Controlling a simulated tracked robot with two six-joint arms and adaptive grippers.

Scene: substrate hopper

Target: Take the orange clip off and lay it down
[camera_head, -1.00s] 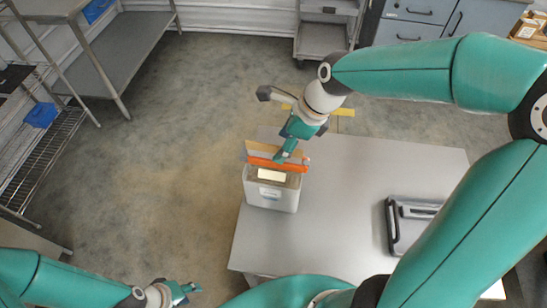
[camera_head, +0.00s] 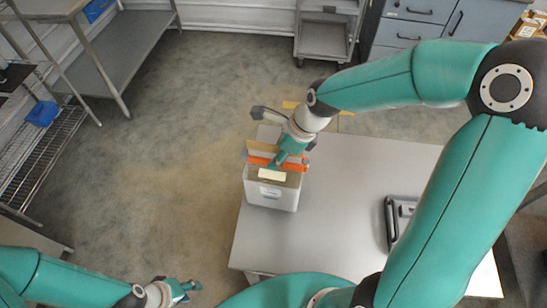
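The orange clip (camera_head: 294,167) lies across the top of a light grey box-shaped container (camera_head: 270,196), in front of a tan flap (camera_head: 262,147). My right gripper (camera_head: 273,164) is over the middle of the clip, with its fingers pointing down at it and hiding part of it. I cannot tell whether the fingers are closed on the clip. My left gripper (camera_head: 190,288) is low in the view, away from the container and left of the table; its opening cannot be made out.
The container stands on the left part of a grey table (camera_head: 330,220). A pale yellow block (camera_head: 272,175) shows at the container's top.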

